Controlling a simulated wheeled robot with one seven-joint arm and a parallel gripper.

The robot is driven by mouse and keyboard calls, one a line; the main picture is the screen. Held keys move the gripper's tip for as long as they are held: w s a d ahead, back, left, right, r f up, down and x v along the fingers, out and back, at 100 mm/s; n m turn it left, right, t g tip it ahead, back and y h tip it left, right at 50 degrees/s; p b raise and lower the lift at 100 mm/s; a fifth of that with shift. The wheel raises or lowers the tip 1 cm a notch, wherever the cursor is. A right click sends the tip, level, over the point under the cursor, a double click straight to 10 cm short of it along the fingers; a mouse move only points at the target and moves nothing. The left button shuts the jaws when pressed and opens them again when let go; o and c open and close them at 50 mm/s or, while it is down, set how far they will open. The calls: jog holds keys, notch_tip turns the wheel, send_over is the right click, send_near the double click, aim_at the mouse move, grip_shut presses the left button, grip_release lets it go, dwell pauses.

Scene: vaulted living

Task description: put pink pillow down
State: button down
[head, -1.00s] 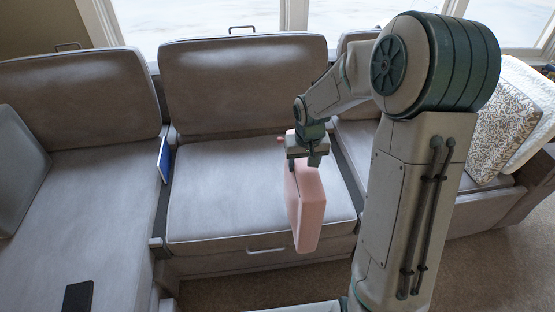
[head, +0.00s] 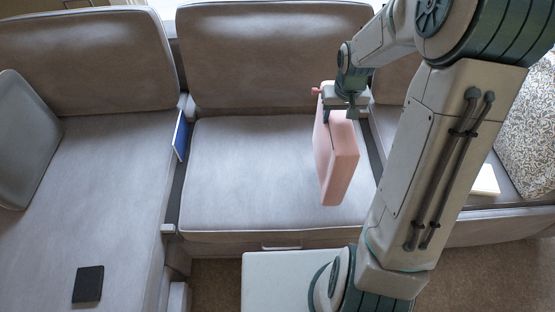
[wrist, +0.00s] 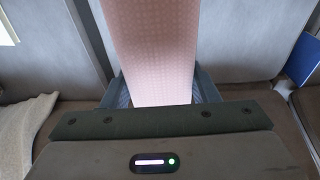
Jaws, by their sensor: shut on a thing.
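The pink pillow (head: 337,160) is a flat block that hangs upright below my gripper (head: 343,108), in front of the middle sofa seat (head: 250,170) or over it. My gripper is shut on its upper edge. In the wrist view the patterned pink pillow (wrist: 152,55) runs up between my two fingers (wrist: 160,92). I cannot tell whether the pillow's lower end touches the seat.
A blue book (head: 181,136) stands in the gap left of the middle seat. A patterned cushion (head: 530,130) is at the right. The middle seat's left part is clear.

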aim_at(321, 119)
jog(key=s+d+r+p, duration=0.2)
jog(key=d+r, duration=0.1)
jog(key=d, duration=0.2)
jog(key=w+a+f, duration=0.2)
jog(key=w, duration=0.1)
jog(key=w+a+f, duration=0.2)
jog(key=a+f, duration=0.1)
jog(key=w+a+f, duration=0.2)
jog(key=w+a, duration=0.1)
jog(key=shift+w+f, duration=0.15)
jog(key=shift+w, duration=0.15)
jog(key=shift+f, duration=2.1)
jog(key=c, duration=0.5)
grip_release()
